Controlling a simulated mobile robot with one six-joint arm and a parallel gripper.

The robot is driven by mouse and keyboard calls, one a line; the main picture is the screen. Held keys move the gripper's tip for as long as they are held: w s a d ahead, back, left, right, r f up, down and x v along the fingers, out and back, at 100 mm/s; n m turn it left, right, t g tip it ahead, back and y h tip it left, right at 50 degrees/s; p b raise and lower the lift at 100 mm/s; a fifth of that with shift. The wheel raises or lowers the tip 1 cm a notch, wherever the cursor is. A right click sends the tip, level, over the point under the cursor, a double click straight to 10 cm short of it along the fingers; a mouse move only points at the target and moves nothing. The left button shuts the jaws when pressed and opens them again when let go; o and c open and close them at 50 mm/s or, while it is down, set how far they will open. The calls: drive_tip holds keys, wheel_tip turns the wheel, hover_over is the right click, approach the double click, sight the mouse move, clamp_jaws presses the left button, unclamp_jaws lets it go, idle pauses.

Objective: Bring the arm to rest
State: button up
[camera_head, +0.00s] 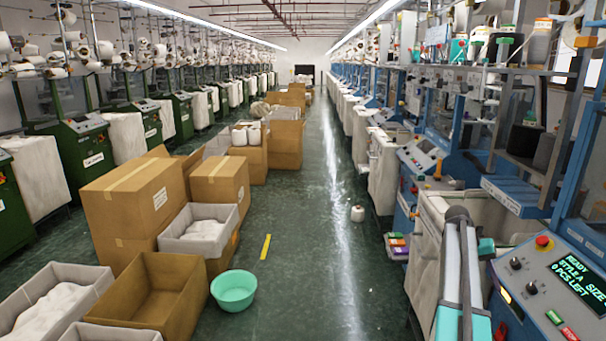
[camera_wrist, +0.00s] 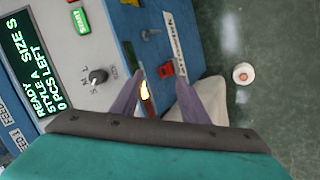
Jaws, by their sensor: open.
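My arm (camera_head: 462,265), with white links and teal parts, stands folded at the front right in the head view, close to the blue knitting machine. My gripper (camera_wrist: 160,102) shows in the wrist view with its two grey fingers apart and nothing between them. Beyond the fingers are the machine's blue side, a red switch (camera_wrist: 166,70) and a pale cloth bag (camera_wrist: 204,98). I cannot tell whether the fingers touch any of these. In the head view the fingers cannot be made out.
The control panel (camera_head: 562,285) reads "READY, STYLE A, SIZE S, 0 PCS LEFT". A white spool (camera_head: 357,214) stands on the aisle floor. A teal basin (camera_head: 233,291) and cardboard boxes (camera_head: 125,200) line the left. The middle of the aisle is mostly clear.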

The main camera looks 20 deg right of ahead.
drive_tip(key=a+f+n+y, duration=0.2)
drive_tip(key=a+f+n, duration=0.3)
drive_tip(key=a+f, duration=2.55)
drive_tip(key=s+a+f+n+y, duration=0.1)
drive_tip(key=s+a+f, duration=0.35)
drive_tip(key=a, duration=0.45)
drive_tip(key=s+a+f+n+y, duration=0.1)
drive_tip(key=s+a+f+n, duration=0.1)
drive_tip(key=s+a+f, duration=0.55)
drive_tip(key=s+a, duration=0.5)
drive_tip(key=s, duration=0.1)
drive_tip(key=s+a+f+n+g, duration=0.1)
drive_tip(key=s+a, duration=0.7)
drive_tip(key=s, duration=0.1)
drive_tip(key=shift+a+f+n+g+y, duration=0.15)
drive_tip(key=shift+f+n+g+y, duration=0.15)
drive_tip(key=shift+f, duration=0.1)
drive_tip(key=shift+c, duration=1.2)
